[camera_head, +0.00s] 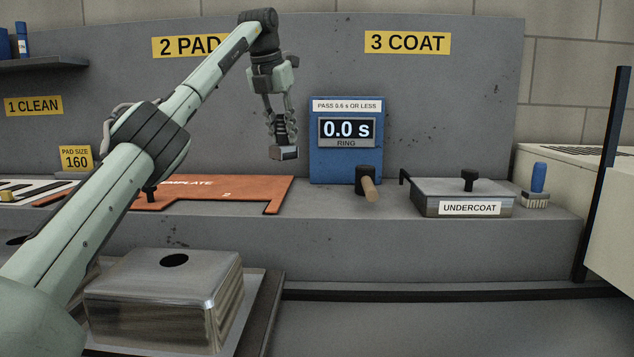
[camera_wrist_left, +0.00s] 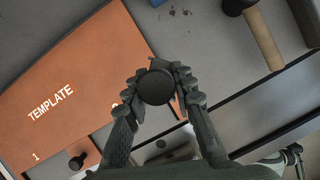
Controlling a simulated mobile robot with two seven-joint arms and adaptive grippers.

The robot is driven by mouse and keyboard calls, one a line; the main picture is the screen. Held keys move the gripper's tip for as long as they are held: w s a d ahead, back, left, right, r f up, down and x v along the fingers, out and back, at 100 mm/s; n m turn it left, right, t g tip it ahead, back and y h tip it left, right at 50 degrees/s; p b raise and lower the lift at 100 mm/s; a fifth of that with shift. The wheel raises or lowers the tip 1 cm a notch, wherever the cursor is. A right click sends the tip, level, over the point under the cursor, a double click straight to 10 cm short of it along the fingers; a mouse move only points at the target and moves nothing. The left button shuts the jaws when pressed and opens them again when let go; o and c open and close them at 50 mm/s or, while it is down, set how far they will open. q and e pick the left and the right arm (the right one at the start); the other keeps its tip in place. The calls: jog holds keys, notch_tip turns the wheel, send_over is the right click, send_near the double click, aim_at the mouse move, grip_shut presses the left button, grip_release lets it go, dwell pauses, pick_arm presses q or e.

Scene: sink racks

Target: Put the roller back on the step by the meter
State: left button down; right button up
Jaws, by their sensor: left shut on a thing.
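My left gripper (camera_head: 284,135) is shut on a small grey block with a round black knob (camera_wrist_left: 157,87), held above the right end of the orange template; I cannot tell whether it is the roller. The blue meter (camera_head: 346,165), reading 0.0 s, stands to the right of the gripper, apart from it. A tool with a black head (camera_head: 364,177) and wooden handle (camera_wrist_left: 265,38) lies in front of the meter on the grey step (camera_head: 330,212). It looks like a mallet, but could be the roller. My right gripper is not clearly visible.
The orange template (camera_head: 215,190) lies left of the meter. A lidded undercoat tray (camera_head: 462,197) and a blue-handled brush (camera_head: 538,183) stand to the right. A metal box (camera_head: 165,300) with a hole on top sits lower, in front. Bare step shows between template and tray.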

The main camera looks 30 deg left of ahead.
pick_arm(q)
jog(key=shift+w+d+f, duration=0.2)
jog(key=shift+d+f, duration=2.05)
jog(key=shift+f, duration=0.15)
jog(key=shift+w+d+f, duration=0.2)
jog(key=shift+d+f, duration=2)
jog(key=shift+f, duration=0.15)
jog(key=c, duration=1.3)
grip_release()
jog(key=v, duration=1.2)
jog(key=shift+r, duration=0.1)
